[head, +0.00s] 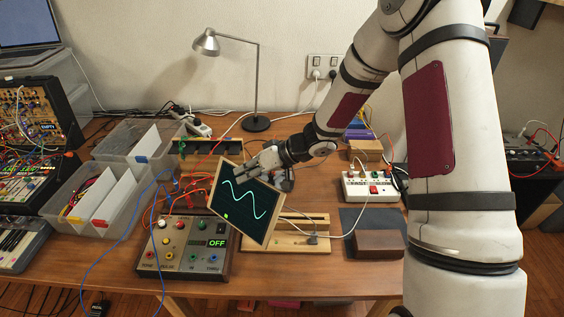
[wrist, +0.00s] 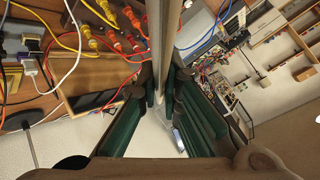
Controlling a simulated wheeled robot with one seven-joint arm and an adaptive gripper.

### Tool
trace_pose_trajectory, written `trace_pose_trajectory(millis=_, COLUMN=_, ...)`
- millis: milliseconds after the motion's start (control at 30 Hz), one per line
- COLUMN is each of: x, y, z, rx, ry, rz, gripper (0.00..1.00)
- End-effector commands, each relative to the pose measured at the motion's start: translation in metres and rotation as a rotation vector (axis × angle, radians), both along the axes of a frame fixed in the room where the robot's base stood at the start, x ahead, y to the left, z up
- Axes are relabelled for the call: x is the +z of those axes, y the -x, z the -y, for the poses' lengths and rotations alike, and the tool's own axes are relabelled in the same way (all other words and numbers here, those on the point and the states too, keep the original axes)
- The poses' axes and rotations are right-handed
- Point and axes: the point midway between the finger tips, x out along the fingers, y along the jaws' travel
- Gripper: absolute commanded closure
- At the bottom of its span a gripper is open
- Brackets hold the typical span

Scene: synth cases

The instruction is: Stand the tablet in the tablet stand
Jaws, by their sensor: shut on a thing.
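The tablet (head: 243,204) has a wooden frame and a dark screen with a pale blue wave and a small yellow-green mark. My gripper (head: 262,168) is shut on its upper edge and holds it tilted, screen toward the head camera. In the wrist view the tablet shows edge-on (wrist: 163,42) between the fingers of my gripper (wrist: 162,95). The light wooden stand (head: 290,246), with a long slot, appears to be the tablet stand. It lies on the table behind and right of the tablet, which hides its left part. I cannot tell the gap between them.
A control box (head: 185,262) with an "OFF" display stands left of the stand. A cable plug (head: 312,239) lies at the stand's right part. A dark mat with a brown block (head: 380,243) is farther right.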

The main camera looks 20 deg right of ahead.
Motion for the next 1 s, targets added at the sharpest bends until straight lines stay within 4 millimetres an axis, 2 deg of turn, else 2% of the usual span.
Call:
trace_pose_trajectory(millis=133, x=0.005, y=0.016, z=0.009, rx=0.228, ry=0.136, rz=0.118, gripper=1.0)
trace_pose_trajectory(millis=300, x=0.011, y=0.028, z=0.041, rx=0.454, ry=0.256, rz=0.284, gripper=1.0)
trace_pose_trajectory(millis=400, x=0.019, y=0.029, z=0.063, rx=0.539, ry=0.297, rz=0.364, gripper=1.0)
trace_pose_trajectory(millis=533, x=0.028, y=0.027, z=0.083, rx=0.595, ry=0.325, rz=0.424, gripper=1.0)
trace_pose_trajectory(millis=700, x=0.032, y=0.025, z=0.092, rx=0.619, ry=0.334, rz=0.45, gripper=1.0)
trace_pose_trajectory(millis=1000, x=0.032, y=0.025, z=0.092, rx=0.619, ry=0.333, rz=0.449, gripper=1.0)
